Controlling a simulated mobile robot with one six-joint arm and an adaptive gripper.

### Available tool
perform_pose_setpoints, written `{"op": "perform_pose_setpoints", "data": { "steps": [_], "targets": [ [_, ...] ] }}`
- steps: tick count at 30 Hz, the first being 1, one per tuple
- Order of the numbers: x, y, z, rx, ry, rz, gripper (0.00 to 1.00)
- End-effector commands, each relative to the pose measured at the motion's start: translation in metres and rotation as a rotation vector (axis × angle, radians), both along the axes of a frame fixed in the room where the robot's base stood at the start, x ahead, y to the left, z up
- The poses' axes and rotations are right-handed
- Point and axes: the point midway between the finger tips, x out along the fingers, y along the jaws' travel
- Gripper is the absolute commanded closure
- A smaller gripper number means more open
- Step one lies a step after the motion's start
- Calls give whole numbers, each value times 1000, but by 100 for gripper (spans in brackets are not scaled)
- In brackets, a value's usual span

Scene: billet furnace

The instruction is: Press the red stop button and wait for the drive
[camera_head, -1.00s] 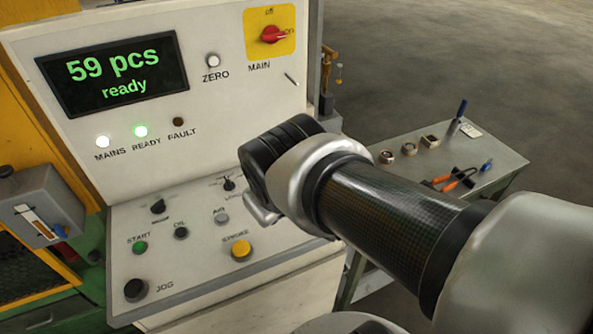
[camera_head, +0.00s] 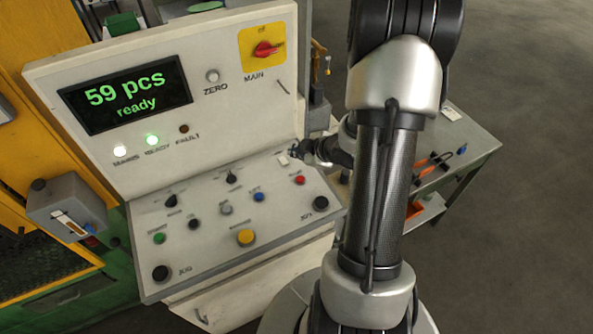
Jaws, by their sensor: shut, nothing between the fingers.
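The small red button (camera_head: 299,180) sits at the right of the sloping control panel (camera_head: 210,258), to the right of a blue button. Its label is too small to read. My gripper (camera_head: 299,152) is shut and empty, just above the panel's back right corner. It is behind and apart from the red button. My arm hides part of the wrist behind it. The display (camera_head: 127,95) reads "59 pcs" and "ready" in green. The mains lamp (camera_head: 120,151) and ready lamp (camera_head: 152,139) are lit, and the fault lamp (camera_head: 184,129) is dark.
A yellow button (camera_head: 246,237), a green button (camera_head: 159,238) and black JOG knobs share the panel. A red MAIN switch (camera_head: 264,49) is on the upright face. A side table (camera_head: 470,143) with tools stands right, behind my arm. Open floor lies beyond.

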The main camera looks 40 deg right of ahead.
Motion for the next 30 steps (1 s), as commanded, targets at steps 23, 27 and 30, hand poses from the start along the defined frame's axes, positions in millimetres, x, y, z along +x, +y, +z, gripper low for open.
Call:
{"op": "perform_pose_setpoints", "data": {
  "steps": [23, 27, 30],
  "targets": [
    [0, 0, -54, 0, 1, -4, 100],
    [0, 0, -73, -1, 1, -2, 100],
    [0, 0, -83, 0, 1, -3, 100]
  ]
}}
